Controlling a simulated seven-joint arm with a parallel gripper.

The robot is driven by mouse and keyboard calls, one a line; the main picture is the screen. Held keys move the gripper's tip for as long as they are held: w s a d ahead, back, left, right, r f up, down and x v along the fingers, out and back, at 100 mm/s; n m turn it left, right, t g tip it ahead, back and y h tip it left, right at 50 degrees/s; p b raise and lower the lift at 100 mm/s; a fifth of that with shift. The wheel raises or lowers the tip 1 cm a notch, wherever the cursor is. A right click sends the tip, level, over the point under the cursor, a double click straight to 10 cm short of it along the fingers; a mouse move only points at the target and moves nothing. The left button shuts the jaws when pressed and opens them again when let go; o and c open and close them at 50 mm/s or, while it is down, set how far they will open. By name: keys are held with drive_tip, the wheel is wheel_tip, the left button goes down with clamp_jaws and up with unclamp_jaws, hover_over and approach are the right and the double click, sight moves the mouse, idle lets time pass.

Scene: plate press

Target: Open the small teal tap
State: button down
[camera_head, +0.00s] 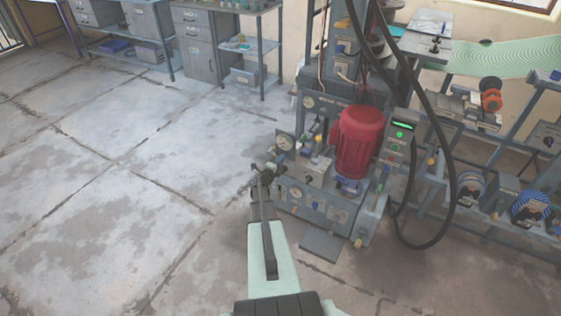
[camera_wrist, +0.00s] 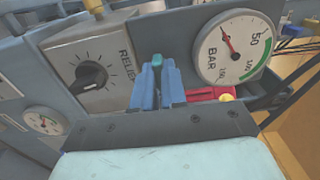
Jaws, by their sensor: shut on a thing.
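The small teal tap (camera_wrist: 157,60) shows in the wrist view as a teal tip between the two blue fingers of my gripper (camera_wrist: 157,78). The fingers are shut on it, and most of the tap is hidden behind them. In the head view my gripper (camera_head: 263,172) is at the left front corner of the press's hydraulic unit (camera_head: 312,205), near a round gauge. The tap is too small to make out there.
In the wrist view, a grey box with a black RELIEF knob (camera_wrist: 91,75) is left of my fingers. A BAR gauge (camera_wrist: 235,47) and a red part (camera_wrist: 205,94) are close on the right. The red motor (camera_head: 359,140) stands behind. The floor at left is clear.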

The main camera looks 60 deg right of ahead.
drive_tip(key=shift+n, duration=8.9)
drive_tip(key=c, duration=1.2)
unclamp_jaws()
